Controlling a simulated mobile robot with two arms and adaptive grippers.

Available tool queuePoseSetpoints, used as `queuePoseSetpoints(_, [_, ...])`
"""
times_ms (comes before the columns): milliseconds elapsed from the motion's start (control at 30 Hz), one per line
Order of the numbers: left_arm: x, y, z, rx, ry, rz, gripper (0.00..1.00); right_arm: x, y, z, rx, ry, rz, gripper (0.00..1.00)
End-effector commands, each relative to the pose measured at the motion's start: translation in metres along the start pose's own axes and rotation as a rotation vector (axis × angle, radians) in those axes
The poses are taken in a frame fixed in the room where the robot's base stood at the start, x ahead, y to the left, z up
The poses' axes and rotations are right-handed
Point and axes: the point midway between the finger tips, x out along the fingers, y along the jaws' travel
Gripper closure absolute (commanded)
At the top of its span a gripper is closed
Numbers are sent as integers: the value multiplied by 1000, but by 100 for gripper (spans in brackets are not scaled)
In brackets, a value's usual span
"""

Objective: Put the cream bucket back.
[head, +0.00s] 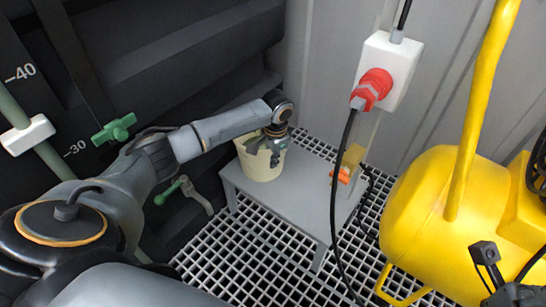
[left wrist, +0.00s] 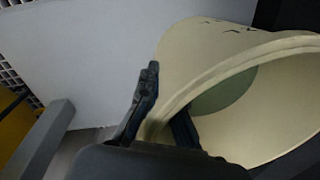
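The cream bucket (head: 260,165) stands upright on a low grey bench (head: 285,208) in the head view. My left gripper (head: 267,152) is at its rim, coming from above. In the left wrist view the bucket (left wrist: 225,50) fills the right side with its opening showing. There my left gripper (left wrist: 165,112) has one dark finger outside the wall and the other inside the opening. The fingers lean in on the wall between them and look shut on it. A dark part at the lower right of the head view may be my right gripper; its fingers are unclear.
A yellow compressor (head: 425,225) stands right of the bench. A red plug (head: 372,88) sits in a white wall socket box, its black cable hanging across the bench. An orange and tan fitting (head: 345,170) is at the bench's right side. Dark tank walls rise behind my left arm.

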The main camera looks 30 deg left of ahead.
Motion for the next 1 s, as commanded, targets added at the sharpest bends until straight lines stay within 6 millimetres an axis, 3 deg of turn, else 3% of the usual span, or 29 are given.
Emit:
queuePoseSetpoints(300, [-3, -2, -2, -1, 7, -4, 100, 2, 0, 0, 0, -2, 1, 100])
queuePoseSetpoints(433, [1, 0, 0, 0, 1, 0, 73, 0, 0, 0, 1, -3, 1, 100])
queuePoseSetpoints(467, [1, 0, 0, 0, 1, 0, 72, 0, 0, 0, 1, -3, 1, 100])
queuePoseSetpoints(767, [0, 0, 0, 0, 2, -1, 72, -1, 0, 0, 1, -4, 1, 100])
queuePoseSetpoints(867, [-11, 0, -1, 0, 3, 0, 72, 7, 0, -2, 1, 4, -1, 100])
queuePoseSetpoints(1000, [-38, -1, -1, -1, 4, 0, 72, -3, 0, -4, 7, -56, 21, 100])
